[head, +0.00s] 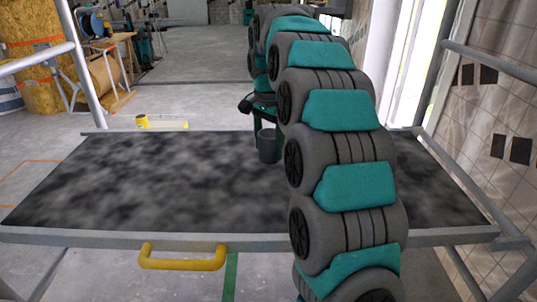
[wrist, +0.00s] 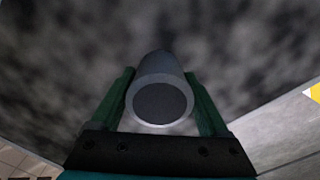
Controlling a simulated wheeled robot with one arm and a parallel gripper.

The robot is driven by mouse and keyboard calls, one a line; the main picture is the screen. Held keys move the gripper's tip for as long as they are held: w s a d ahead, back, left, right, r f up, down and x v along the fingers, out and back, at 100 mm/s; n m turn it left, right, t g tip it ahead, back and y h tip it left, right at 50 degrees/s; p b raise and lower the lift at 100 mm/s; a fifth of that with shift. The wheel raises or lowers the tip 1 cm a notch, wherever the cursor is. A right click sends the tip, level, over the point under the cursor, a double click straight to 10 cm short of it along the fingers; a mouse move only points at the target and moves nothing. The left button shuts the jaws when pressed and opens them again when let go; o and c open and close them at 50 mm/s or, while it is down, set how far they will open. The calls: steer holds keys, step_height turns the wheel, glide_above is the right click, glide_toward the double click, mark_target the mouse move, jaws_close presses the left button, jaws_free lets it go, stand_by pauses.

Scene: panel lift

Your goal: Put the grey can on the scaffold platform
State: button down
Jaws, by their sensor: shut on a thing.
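The grey can (head: 268,149) is over the dark mottled scaffold platform (head: 130,175), near its far side and right of its middle in the head view. My gripper (head: 265,124) is above the can, partly hidden by my teal and grey arm. In the wrist view, the can (wrist: 160,100) sits between the two green fingers of my gripper (wrist: 162,102), with the mottled surface behind it. The gripper is shut on the can. I cannot tell whether the can's base touches the platform.
Grey rails (head: 82,65) stand around the platform. A yellow handle (head: 183,262) is at its near edge. A yellow object (head: 142,121) lies beyond the far edge. The platform's left part is bare. A tiled wall (head: 500,110) is at the right.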

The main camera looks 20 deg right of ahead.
mark_target(269, 155)
steer(key=shift+f, duration=1.65)
steer(key=shift+f, duration=0.15)
jaws_free()
step_height(269, 155, up, 11)
steer(key=shift+r+p, duration=0.1)
steer(key=shift+p, duration=0.45)
steer(key=shift+r+p, duration=0.6)
steer(key=shift+p, duration=0.1)
steer(key=shift+s, duration=0.1)
